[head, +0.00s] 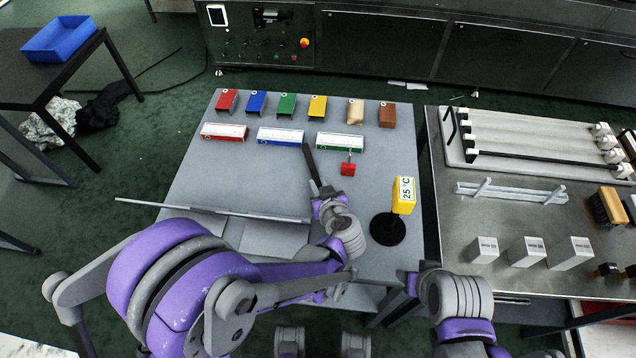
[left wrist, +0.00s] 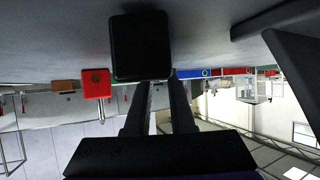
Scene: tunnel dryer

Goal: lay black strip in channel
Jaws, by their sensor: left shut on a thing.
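My left gripper (head: 322,190) is shut on a slim black strip (head: 311,164) above the grey table. The strip points away from me and tilts slightly left. In the left wrist view a black square end (left wrist: 140,45) shows just beyond the fingertips (left wrist: 160,84), seemingly the strip nearly end-on. A pale board (head: 545,125) on the right-hand bench carries several long parallel bars, one of them dark. A long thin rail (head: 210,209) lies along the grey table's near side. I cannot tell which of these holds the channel. My right gripper is not clearly seen.
A red block (head: 348,169) with a metal pin sits right of the strip. A yellow 25 °C display (head: 404,194) stands on a black base nearby. Coloured blocks (head: 287,104) and labelled boxes (head: 281,136) line the table's far side. White blocks (head: 528,251) stand on the right bench.

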